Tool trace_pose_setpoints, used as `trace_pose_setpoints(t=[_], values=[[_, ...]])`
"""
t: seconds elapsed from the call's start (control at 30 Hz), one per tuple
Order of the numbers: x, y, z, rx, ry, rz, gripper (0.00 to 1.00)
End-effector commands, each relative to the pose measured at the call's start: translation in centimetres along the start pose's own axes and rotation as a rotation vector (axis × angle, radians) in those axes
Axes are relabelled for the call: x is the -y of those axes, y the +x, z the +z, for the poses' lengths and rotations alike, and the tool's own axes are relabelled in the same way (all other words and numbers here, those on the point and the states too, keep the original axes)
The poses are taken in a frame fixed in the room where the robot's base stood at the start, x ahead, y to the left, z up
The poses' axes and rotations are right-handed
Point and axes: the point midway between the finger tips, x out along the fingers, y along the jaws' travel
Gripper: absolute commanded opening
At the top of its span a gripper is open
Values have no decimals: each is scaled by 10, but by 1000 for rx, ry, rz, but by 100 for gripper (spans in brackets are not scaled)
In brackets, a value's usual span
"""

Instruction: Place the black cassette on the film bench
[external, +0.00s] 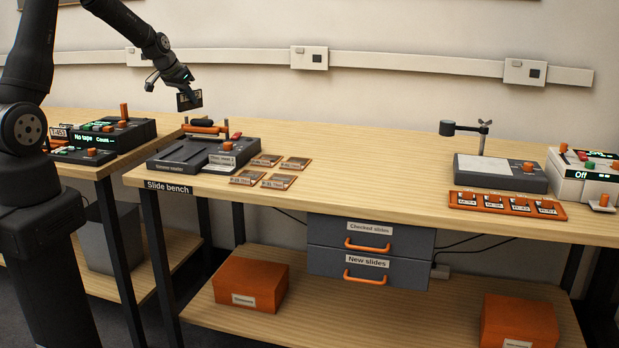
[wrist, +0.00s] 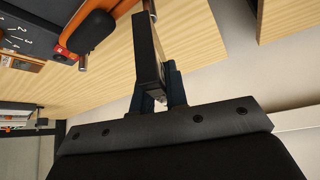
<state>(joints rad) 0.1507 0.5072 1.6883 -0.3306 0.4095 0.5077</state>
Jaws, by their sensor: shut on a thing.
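My gripper (external: 186,88) is raised above the back left of the slide bench (external: 330,181), near the gap to the bench on the left. It is shut on the black cassette (external: 190,101), which hangs clear of the bench top. In the wrist view the black cassette (wrist: 147,50) shows edge-on, as a dark slab between the fingers (wrist: 158,92). No bench in view has a readable film bench label.
A dark slide device (external: 180,158) with an orange-handled part stands below my gripper, with several slides (external: 278,181) beside it. A tape device (external: 105,133) stands on the left bench (external: 72,118). A viewer (external: 500,172) and orange rack (external: 508,206) stand right. The slide bench's middle is clear.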

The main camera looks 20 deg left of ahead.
Motion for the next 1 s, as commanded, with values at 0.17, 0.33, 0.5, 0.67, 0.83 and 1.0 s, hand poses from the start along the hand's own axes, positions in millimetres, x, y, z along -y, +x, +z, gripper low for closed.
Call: trace_pose_setpoints(t=[0.17, 0.33, 0.5, 0.67, 0.83, 1.0], values=[[30, -14, 25, -1, -64, -42, 0], [36, -17, 30, -2, -78, -52, 0], [34, -16, 28, -2, -75, -49, 0], [15, -3, 6, -1, -48, -25, 0], [-41, 26, -44, 3, 17, 28, 0], [-117, 55, -93, 9, 84, 80, 0]])
